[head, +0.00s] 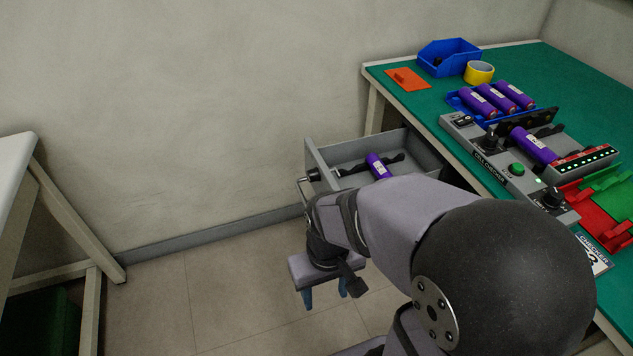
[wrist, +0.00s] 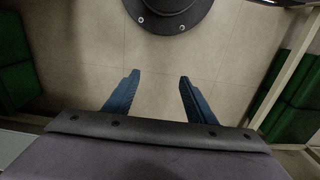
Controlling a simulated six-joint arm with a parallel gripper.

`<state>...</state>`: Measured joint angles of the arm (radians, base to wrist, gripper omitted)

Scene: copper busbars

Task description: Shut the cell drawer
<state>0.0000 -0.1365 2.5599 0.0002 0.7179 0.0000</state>
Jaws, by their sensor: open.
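The grey cell drawer (head: 325,159) stands pulled out from under the green-topped bench in the head view. One purple cell (head: 379,166) lies inside it, by a black holder. A handle and dark knob show on the drawer's front at its left end. My gripper (head: 324,294) hangs in front of and below the drawer front, pointing down, with its blue fingers apart and empty. My arm hides the drawer's near side. In the wrist view the open fingers (wrist: 157,88) are over bare floor tiles, and the drawer is not clearly visible.
On the bench (head: 425,106) are a cell checker (head: 490,150), a blue tray of purple cells (head: 465,108), a blue bin (head: 449,57), yellow tape (head: 479,72) and red and green trays. A white table (head: 12,165) stands at left. The floor between is clear.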

